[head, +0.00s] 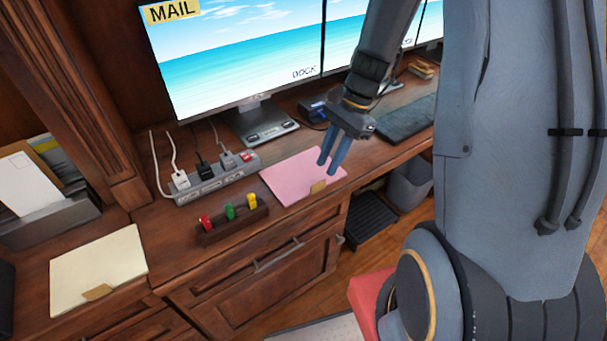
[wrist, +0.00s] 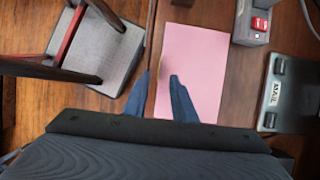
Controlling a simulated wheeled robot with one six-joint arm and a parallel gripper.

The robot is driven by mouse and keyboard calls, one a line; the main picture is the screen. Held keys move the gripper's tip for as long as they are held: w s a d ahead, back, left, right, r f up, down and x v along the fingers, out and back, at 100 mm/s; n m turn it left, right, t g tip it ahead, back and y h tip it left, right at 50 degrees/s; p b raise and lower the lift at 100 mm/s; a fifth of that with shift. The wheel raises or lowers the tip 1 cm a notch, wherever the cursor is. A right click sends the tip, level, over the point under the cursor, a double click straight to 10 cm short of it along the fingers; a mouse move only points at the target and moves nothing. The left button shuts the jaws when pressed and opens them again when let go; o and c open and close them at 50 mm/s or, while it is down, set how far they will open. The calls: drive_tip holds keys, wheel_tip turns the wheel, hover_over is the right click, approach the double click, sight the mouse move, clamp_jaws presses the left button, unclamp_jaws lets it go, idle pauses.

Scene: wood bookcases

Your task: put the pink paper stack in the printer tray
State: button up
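The pink paper stack (head: 292,178) lies flat on the wooden desk, with a tan tab (head: 319,187) at its front edge. It also shows in the wrist view (wrist: 195,75). My gripper (head: 327,168) points down above the stack's right front part, near the tab. Its two blue fingers are apart with nothing between them, and in the wrist view (wrist: 160,75) they straddle the stack's edge. No printer tray can be made out in either view.
A cream paper stack (head: 98,268) lies at left, by a grey holder (head: 50,222) with papers. A power strip (head: 215,178) and a wooden block with coloured pegs (head: 231,219) stand left of the pink stack. Monitors stand behind; a bin (head: 411,185) is below.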

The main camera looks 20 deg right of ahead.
sight(321, 179)
drive_tip(key=shift+p+x, duration=0.75)
drive_tip(key=shift+x, duration=2.35)
drive_tip(key=shift+d, duration=0.1)
clamp_jaws()
